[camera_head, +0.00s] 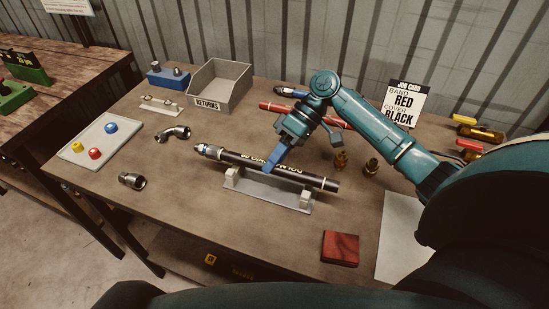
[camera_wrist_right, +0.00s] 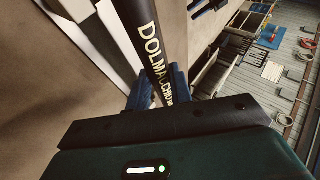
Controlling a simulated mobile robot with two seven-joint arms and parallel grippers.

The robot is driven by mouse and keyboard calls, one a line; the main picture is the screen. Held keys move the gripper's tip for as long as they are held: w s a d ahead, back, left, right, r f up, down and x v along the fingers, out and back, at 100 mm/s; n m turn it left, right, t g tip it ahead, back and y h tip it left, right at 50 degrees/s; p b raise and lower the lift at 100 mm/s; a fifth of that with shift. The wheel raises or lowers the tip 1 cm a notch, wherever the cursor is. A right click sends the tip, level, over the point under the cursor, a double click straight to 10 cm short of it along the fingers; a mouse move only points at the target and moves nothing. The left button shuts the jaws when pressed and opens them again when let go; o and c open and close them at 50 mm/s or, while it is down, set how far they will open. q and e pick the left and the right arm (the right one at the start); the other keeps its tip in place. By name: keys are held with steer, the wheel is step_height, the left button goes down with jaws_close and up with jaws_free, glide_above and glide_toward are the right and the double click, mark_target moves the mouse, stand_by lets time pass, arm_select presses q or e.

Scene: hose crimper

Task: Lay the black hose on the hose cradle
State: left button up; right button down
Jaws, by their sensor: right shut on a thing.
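The black hose (camera_head: 315,180) has a metal fitting at its left end and pale lettering along its side. It runs over the grey hose cradle (camera_head: 268,191), roughly in line with its two pale supports. I cannot tell whether it touches both supports. My right gripper (camera_head: 268,167) reaches down from above with blue fingers shut on the hose near its middle. In the right wrist view, the lettered hose (camera_wrist_right: 150,45) passes between the blue fingers (camera_wrist_right: 158,90). My left gripper is not in view.
A grey returns bin (camera_head: 222,88) and a red hose (camera_head: 285,109) lie behind. Brass fittings (camera_head: 371,167) stand right of the gripper. A red block (camera_head: 340,248) sits in front; metal fittings (camera_head: 132,181) and a tray (camera_head: 78,151) with coloured rings lie left.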

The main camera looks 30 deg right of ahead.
steer(key=shift+f+b, duration=0.55)
steer(key=shift+f, duration=0.5)
stand_by(1.0)
steer(key=c, duration=1.2)
jaws_free()
steer(key=shift+o, duration=0.2)
steer(key=b+v, duration=0.1)
steer(key=v, duration=1.2)
steer(key=shift+b, duration=0.4)
steer(key=shift+s, duration=0.1)
